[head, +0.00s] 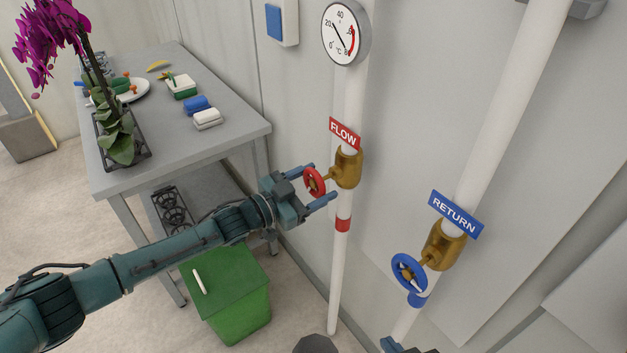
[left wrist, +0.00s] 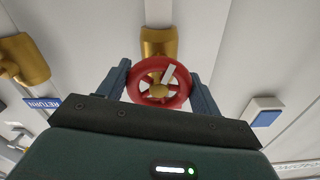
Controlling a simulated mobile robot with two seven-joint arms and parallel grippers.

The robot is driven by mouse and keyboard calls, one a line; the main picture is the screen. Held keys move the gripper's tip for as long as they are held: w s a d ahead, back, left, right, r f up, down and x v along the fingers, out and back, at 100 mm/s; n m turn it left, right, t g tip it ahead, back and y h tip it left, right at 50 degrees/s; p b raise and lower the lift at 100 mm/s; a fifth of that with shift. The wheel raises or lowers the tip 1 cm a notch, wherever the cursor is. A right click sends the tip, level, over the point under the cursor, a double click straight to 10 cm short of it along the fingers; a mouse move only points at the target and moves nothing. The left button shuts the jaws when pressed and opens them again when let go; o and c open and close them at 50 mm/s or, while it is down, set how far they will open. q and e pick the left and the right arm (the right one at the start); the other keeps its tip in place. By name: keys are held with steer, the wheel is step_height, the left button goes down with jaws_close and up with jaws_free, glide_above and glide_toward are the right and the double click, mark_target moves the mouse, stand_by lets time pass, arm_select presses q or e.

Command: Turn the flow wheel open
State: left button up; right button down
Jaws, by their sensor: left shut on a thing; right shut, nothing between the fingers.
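The red flow wheel (head: 314,182) sits on a brass valve (head: 347,169) on the white pipe, under the red FLOW sign (head: 345,133). My left gripper (head: 318,183) is shut on the wheel, one finger on each side of its rim. In the left wrist view the red wheel (left wrist: 160,98) lies between the two fingers, with a white mark on it pointing up and to the right. Only a small part of my right gripper (head: 392,345) shows at the bottom edge of the head view; its fingertips are mostly cut off.
A blue wheel (head: 409,272) on a second brass valve stands at the right, under the RETURN sign (head: 456,214). A gauge (head: 345,33) is above. A grey table (head: 230,133) with an orchid stands left, and a green bin (head: 240,307) below.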

arm_select(q)
steer(key=n, duration=0.5)
steer(key=shift+s+n, duration=0.1)
steer(key=shift+n, duration=0.2)
steer(key=n, duration=0.5)
steer(key=shift+s+d, duration=0.1)
steer(key=shift+d, duration=0.05)
steer(key=n, duration=0.4)
steer(key=n+b, duration=0.1)
steer(key=n, duration=0.1)
steer(key=shift+n, duration=0.4)
steer(key=shift+r+n+b, duration=0.1)
steer(key=shift+n+b, duration=0.6)
steer(key=shift+n, duration=0.5)
steer(key=shift+r+n+b, duration=0.1)
steer(key=shift+n+b, duration=0.45)
steer(key=shift+n, duration=0.75)
arm_select(e)
steer(key=shift+w+a+f+y, duration=0.1)
steer(key=shift+a+f+y, duration=0.25)
steer(key=shift+a, duration=0.25)
arm_select(q)
steer(key=shift+r, duration=0.1)
arm_select(e)
steer(key=shift+w+r+t, duration=0.1)
steer(key=shift+r+t, duration=0.05)
steer(key=shift+t, duration=0.15)
